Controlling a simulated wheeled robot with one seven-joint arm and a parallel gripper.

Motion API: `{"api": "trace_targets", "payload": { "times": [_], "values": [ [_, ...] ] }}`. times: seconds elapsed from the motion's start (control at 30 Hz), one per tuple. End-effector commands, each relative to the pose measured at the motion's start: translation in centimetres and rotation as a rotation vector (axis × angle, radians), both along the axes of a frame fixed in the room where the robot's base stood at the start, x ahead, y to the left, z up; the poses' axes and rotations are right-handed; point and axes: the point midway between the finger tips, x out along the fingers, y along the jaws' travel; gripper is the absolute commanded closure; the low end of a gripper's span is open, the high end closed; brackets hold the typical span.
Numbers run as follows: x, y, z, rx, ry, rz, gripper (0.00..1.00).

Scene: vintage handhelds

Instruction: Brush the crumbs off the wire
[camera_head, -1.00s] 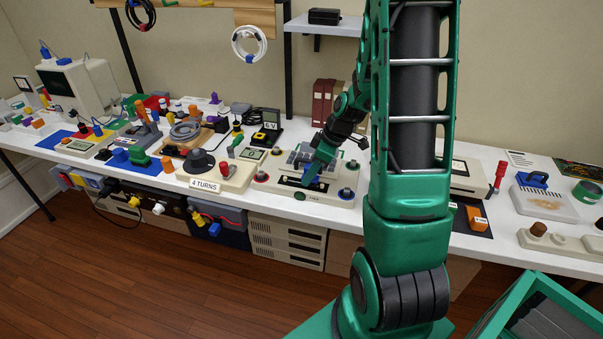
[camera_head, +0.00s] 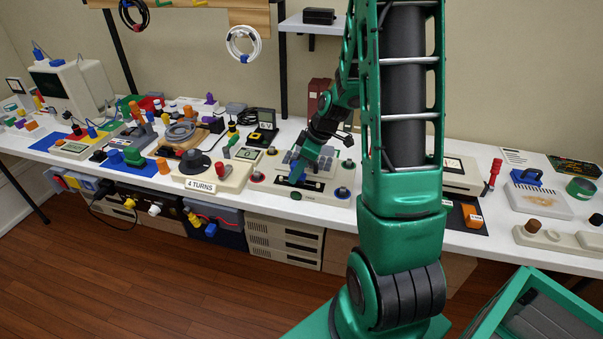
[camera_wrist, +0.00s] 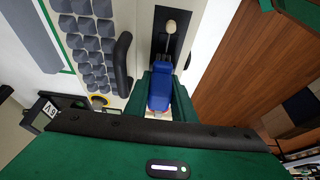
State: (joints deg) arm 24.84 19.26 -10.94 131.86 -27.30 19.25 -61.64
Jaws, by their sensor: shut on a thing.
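My gripper (camera_head: 301,168) is low over a pale console (camera_head: 318,196) in the middle of the bench. In the wrist view its green fingers (camera_wrist: 163,98) are shut on a blue block (camera_wrist: 163,72). The block sits over a black slot (camera_wrist: 174,48) with a cream knob in it; whether it is fixed to the slot I cannot tell. A tan crumb-like patch (camera_head: 541,194) lies on a pale slotted block (camera_head: 561,209) at the right. A blue handled piece (camera_head: 525,178), perhaps a brush, rests at its back. No wire can be made out clearly under the patch.
A crank box labelled 4 TURNS (camera_head: 200,187) stands left of the console. A red-handled lever (camera_head: 491,176) and an orange piece (camera_head: 472,215) lie toward the right. My arm hides part of the bench. A white coil (camera_head: 242,43) hangs behind.

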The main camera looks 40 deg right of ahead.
Motion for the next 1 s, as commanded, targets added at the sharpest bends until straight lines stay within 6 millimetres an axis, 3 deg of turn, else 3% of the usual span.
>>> {"api": "trace_targets", "payload": {
  "times": [0.47, 1.0],
  "values": [
    [0.2, 0.4, -0.2, 0.002, 0.004, 0.0, 1.0],
    [-2.8, -2.0, 0.0, 0.002, 0.007, -0.003, 1.0]
  ]
}}
